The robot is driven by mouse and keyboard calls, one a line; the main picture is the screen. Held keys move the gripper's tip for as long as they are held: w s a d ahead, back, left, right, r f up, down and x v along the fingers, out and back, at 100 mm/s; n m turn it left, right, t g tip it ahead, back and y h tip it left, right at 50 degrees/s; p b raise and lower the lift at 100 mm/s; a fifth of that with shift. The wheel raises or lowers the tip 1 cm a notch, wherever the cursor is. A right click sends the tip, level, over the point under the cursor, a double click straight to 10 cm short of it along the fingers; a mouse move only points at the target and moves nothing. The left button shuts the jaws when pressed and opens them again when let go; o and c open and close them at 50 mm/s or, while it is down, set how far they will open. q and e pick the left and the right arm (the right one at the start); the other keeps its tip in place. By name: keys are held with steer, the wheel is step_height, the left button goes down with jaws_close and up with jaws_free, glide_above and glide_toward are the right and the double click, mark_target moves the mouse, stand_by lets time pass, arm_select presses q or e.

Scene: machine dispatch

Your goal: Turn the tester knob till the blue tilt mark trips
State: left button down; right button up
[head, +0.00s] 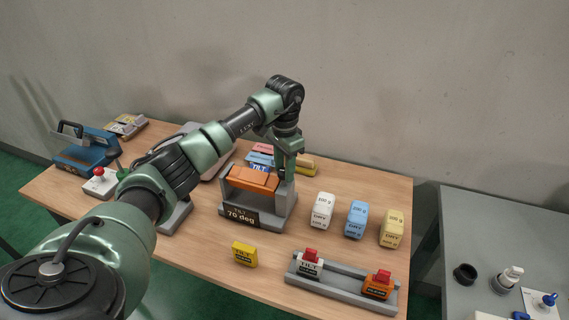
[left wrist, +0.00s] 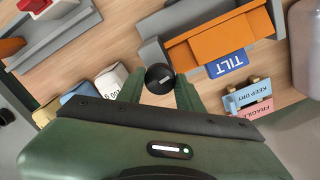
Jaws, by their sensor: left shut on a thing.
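The tester (head: 284,215) is a grey frame on the wooden table, with an orange cradle (head: 252,180) between its side walls and a dark plate reading 70 deg in front. Its black round knob (left wrist: 160,78) with a pale line on its face shows in the left wrist view; in the head view my gripper hides it. My left gripper (head: 287,165) reaches down at the tester's right side, and its green fingers are shut on the knob. A blue TILT mark (left wrist: 227,64) sits at the orange cradle's edge, and its blue also shows behind the cradle in the head view (head: 259,168).
White (head: 322,211), blue (head: 356,220) and yellow (head: 391,229) blocks stand right of the tester. A yellow tag (head: 244,254) and a grey rack (head: 341,284) with two red-topped marks lie in front. Pink and light-blue labels (left wrist: 248,97) stand behind. My left arm crosses the table's left half.

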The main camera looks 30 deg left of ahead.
arm_select(q)
steer(key=shift+w+r, duration=0.1)
steer(key=shift+r, duration=0.05)
steer(key=c, duration=0.9)
jaws_free()
steer(key=shift+c, duration=0.2)
steer(key=shift+r, duration=0.25)
step_height(320, 180, up, 6)
steer(key=b, duration=0.2)
steer(key=shift+r+b, duration=0.15)
steer(key=shift+b, duration=0.25)
steer(key=shift+r, duration=0.45)
steer(key=shift+f, duration=0.1)
